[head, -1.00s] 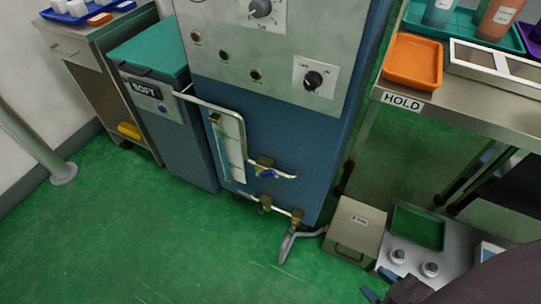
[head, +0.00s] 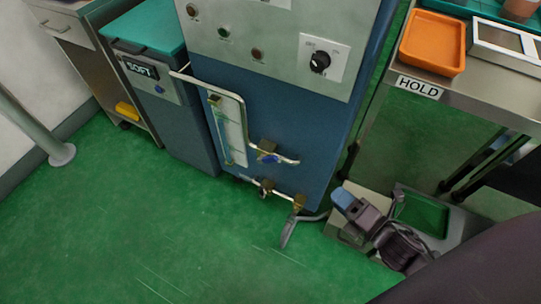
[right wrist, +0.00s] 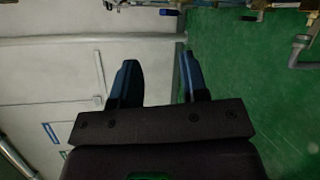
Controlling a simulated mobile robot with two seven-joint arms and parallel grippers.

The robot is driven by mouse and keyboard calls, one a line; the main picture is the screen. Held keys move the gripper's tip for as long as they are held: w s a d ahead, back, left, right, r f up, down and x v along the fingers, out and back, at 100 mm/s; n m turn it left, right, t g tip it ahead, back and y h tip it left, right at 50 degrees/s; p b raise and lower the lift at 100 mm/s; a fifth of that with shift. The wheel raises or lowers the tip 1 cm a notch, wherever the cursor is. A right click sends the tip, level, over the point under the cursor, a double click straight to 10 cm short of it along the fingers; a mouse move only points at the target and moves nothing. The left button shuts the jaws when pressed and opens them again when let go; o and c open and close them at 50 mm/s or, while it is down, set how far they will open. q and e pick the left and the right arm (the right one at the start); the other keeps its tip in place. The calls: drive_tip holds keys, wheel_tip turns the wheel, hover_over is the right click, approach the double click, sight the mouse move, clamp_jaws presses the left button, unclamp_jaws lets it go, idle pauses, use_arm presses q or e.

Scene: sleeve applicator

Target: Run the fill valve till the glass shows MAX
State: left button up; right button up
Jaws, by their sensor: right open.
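The sight glass (head: 231,132) is an upright clear tube with a pale scale, on the blue front of the machine. Its level and marks are too small to read. A brass valve with a blue handle (head: 267,157) sits right of its lower part. Two more brass fittings, a middle one (head: 265,187) and a right one (head: 298,203), are on the pipe below; a grey spout hangs under the right one. I cannot tell which is the fill valve. My right gripper (head: 343,198) is right of these fittings, apart from them. The right wrist view shows its fingers (right wrist: 158,82) apart, with nothing between.
A steel table with a HOLD label (head: 419,87) and an orange tray (head: 432,42) stands at right. A grey box (head: 345,236) and a green tray (head: 421,214) are low behind my right arm. A SOFT unit (head: 143,69) stands left. The green floor in front is clear.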

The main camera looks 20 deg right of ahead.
sight(270, 157)
use_arm(q)
drive_tip(key=n+t+b, duration=0.1)
drive_tip(key=b, duration=0.1)
drive_tip(key=shift+s+d+b, duration=0.1)
drive_tip(key=shift+d+b, duration=0.25)
drive_tip(key=shift+b, duration=0.05)
use_arm(e)
drive_tip(key=w+a+f+n+y, duration=0.1)
drive_tip(key=w+a+n+y, duration=0.1)
drive_tip(key=w+n, duration=0.4)
drive_tip(key=w+a+f+n+g+y, duration=0.1)
drive_tip(key=w+a+f+n+y, duration=0.1)
drive_tip(key=w+n, duration=0.5)
drive_tip(key=w+a+f+n+y, duration=0.1)
drive_tip(key=w+a+n+y, duration=0.2)
drive_tip(key=w+n, duration=0.3)
drive_tip(key=shift+w+a+f+n+g, duration=0.15)
drive_tip(key=shift+w+a+g, duration=0.05)
drive_tip(key=shift+w+a, duration=0.3)
drive_tip(key=shift+w+a+f+n+g, duration=0.1)
drive_tip(key=shift+w+a+n+g, duration=0.1)
drive_tip(key=shift+w+a, duration=0.25)
drive_tip(key=shift+w+d, duration=0.1)
clamp_jaws()
